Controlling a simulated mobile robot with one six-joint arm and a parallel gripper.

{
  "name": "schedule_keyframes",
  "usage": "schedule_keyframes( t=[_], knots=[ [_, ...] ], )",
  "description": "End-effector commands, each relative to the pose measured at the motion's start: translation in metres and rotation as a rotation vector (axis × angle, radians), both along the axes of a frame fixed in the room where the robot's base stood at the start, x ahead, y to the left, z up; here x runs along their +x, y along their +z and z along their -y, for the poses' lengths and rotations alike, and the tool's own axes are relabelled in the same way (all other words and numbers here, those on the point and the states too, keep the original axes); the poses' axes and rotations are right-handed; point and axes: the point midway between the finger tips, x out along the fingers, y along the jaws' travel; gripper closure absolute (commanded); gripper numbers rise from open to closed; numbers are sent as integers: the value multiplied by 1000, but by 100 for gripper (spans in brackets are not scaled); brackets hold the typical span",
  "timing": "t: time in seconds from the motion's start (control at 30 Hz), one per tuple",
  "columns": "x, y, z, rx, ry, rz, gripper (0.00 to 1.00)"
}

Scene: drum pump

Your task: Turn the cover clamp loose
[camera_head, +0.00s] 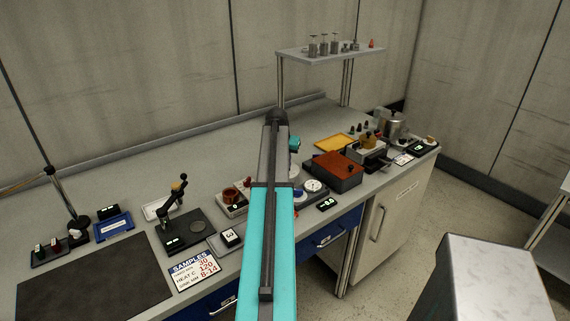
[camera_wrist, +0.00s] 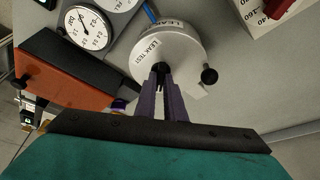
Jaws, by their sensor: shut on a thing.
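A round pale pot (camera_wrist: 180,52) marked "LEAK TEST" is in the upper middle of the wrist view. My gripper (camera_wrist: 162,72) reaches to its near edge, with two purple fingers close together. They are shut on a small dark part at the rim; I cannot tell for certain that it is the cover clamp, as the fingers hide most of it. A black knob (camera_wrist: 209,76) sticks out at the pot's right side, apart from the fingers. In the head view my arm hides the gripper and the pot.
A dial gauge (camera_wrist: 87,27) and an orange-brown box (camera_wrist: 68,88) with a black side lie left of the pot. In the head view the gauge (camera_head: 314,186) and red-brown box (camera_head: 335,168) stand right of my arm. A small press (camera_head: 178,210) and sample card (camera_head: 194,269) are left.

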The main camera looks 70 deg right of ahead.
Motion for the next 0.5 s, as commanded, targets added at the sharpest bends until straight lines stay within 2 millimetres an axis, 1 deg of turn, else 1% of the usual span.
schedule_keyframes(
  t=[0.03,0.5],
  knots=[
    [2,1,1,-6,40,8,100],
    [0,2,3,-8,413,7,100]
  ],
)
